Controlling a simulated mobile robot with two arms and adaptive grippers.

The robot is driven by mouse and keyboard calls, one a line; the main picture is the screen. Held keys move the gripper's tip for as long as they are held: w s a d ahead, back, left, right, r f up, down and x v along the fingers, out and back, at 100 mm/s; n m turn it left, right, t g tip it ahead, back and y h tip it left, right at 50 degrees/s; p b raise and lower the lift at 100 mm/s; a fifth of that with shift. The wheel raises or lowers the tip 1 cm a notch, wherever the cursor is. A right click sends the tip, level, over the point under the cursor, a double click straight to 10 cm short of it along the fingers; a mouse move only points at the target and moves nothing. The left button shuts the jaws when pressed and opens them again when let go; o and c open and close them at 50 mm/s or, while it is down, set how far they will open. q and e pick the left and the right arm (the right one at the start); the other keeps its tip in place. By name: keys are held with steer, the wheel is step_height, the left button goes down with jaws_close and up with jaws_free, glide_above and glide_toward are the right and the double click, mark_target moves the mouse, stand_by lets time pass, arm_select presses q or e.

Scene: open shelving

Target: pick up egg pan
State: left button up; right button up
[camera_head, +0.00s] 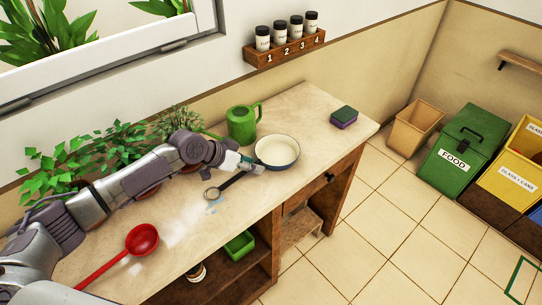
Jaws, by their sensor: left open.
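The egg pan (277,151) is a small round pan, cream inside with a dark blue rim, on the wooden counter (185,225). A dark handle (230,183) with a ring end runs toward the lower left and appears to belong to it. My left arm reaches in from the left above the counter. My left gripper (258,166) is open at the pan's left side, near the inner end of the handle. Whether its fingers touch the pan or straddle the handle cannot be told. My right gripper is not in view.
A red ladle (142,240) lies at the front left, and plants (60,175) line the back. A green and purple sponge (343,117) lies at the right. Counter between pan and sponge is clear.

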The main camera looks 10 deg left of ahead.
arm_select(q)
jaws_close()
steer(key=shift+r, duration=0.1)
steer(key=shift+w+r, duration=0.1)
